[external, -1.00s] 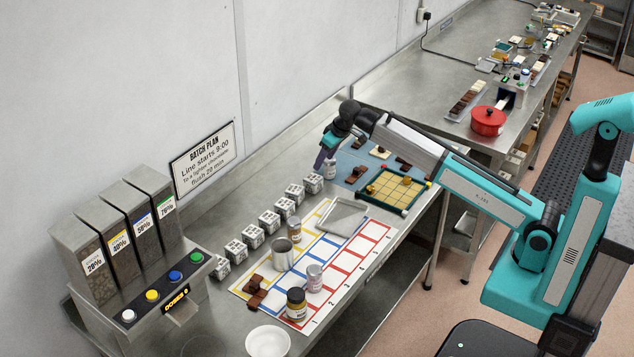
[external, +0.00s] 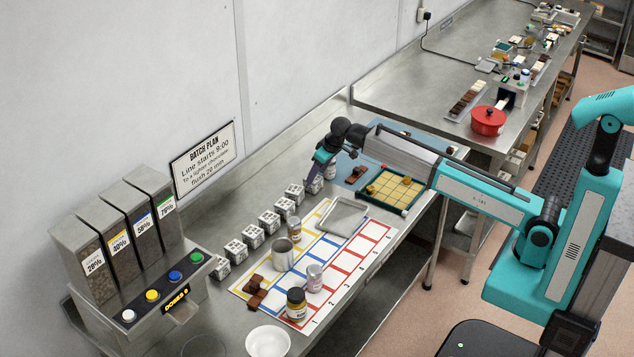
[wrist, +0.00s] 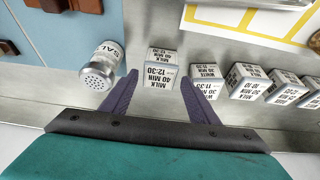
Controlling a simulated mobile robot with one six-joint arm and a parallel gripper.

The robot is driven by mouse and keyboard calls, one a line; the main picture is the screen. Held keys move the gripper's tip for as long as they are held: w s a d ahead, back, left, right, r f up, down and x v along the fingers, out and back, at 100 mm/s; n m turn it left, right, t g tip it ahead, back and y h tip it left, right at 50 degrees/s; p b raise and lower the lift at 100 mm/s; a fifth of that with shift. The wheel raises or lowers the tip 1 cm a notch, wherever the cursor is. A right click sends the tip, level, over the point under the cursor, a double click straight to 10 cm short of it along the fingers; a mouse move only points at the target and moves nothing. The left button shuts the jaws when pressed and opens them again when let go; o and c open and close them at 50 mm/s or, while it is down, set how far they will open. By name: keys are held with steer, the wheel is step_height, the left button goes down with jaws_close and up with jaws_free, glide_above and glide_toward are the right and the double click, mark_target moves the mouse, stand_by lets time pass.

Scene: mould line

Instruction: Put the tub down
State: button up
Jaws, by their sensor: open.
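My gripper (external: 317,166) is open and empty, low over the back of the steel bench. In the wrist view its two dark fingers (wrist: 160,78) are spread, with a white printed cube (wrist: 159,70) showing between their tips. I cannot tell whether they touch it. A shaker with a perforated metal lid and letters "SAL" (wrist: 103,66) stands just left of the fingers, apart from the cube. No tub is in my gripper. Which container is the tub is unclear; a yellow-labelled dark jar (external: 296,303), a pale container (external: 314,278) and a small jar (external: 295,229) stand on the striped mat.
A row of printed cubes (external: 268,222) runs along the back of the bench. A yellow gridded board (external: 394,190) lies right of my gripper. A white bowl (external: 268,342) stands in front.

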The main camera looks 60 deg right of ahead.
steer(key=shift+w+f, duration=0.1)
steer(key=shift+f, duration=0.1)
stand_by(0.3)
steer(key=shift+p+x, duration=1.2)
steer(key=shift+x, duration=1.35)
steer(key=c, duration=1)
steer(key=shift+r, duration=0.2)
steer(key=shift+r+b, duration=0.9)
steer(key=shift+r, duration=0.55)
steer(key=s+b, duration=0.1)
steer(key=s, duration=0.4)
steer(key=s+r+b, duration=0.1)
steer(key=s, duration=0.4)
steer(key=s+d+b, duration=0.1)
steer(key=s+b, duration=0.1)
steer(key=s, duration=0.4)
steer(key=shift+d+r, duration=0.1)
steer(key=shift+r, duration=0.25)
